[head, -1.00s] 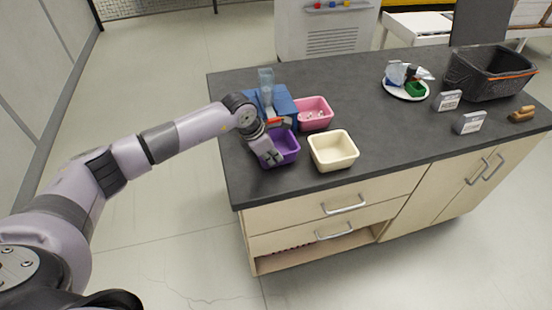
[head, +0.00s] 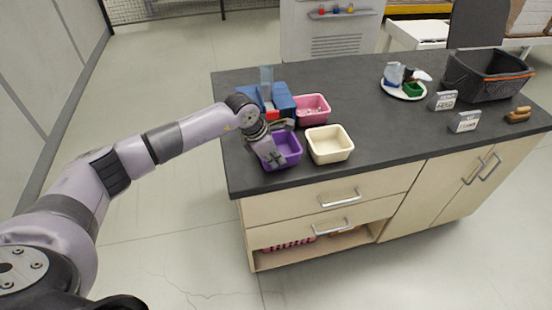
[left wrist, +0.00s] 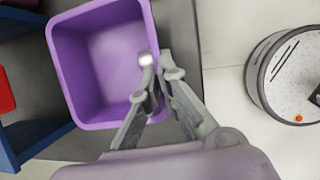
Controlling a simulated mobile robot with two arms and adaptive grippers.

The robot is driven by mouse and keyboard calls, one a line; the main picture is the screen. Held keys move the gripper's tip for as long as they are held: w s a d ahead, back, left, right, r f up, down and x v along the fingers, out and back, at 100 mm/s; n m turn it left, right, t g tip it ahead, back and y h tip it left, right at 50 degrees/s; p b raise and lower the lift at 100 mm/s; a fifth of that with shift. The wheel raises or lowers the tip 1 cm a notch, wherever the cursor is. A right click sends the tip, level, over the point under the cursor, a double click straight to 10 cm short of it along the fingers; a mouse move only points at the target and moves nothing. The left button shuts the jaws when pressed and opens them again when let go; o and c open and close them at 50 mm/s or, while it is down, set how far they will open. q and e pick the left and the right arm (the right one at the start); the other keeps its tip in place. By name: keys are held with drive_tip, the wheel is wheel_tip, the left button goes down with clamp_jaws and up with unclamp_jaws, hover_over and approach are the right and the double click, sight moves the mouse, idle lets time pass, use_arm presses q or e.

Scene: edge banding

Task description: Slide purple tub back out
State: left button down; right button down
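The purple tub (head: 287,149) stands upright and empty-looking on the dark counter near its front left corner, in front of the blue device (head: 283,97). In the left wrist view the tub's inside (left wrist: 105,60) fills the upper left. My left gripper (left wrist: 157,68) straddles the tub's right wall there, one finger inside and one outside, and appears closed on it. In the head view my left gripper (head: 275,158) is at the tub's left side and hides part of it. My right gripper is not in view.
A cream tub (head: 329,145) stands close to the right, and a pink tub (head: 313,108) with small contents behind. A white plate (head: 404,92), two label signs and a black crate (head: 487,75) are farther right. The counter's middle is clear.

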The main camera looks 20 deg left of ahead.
use_arm(q)
drive_tip(key=c, duration=2.3)
unclamp_jaws()
drive_tip(key=o, duration=0.6)
drive_tip(key=v, duration=1.2)
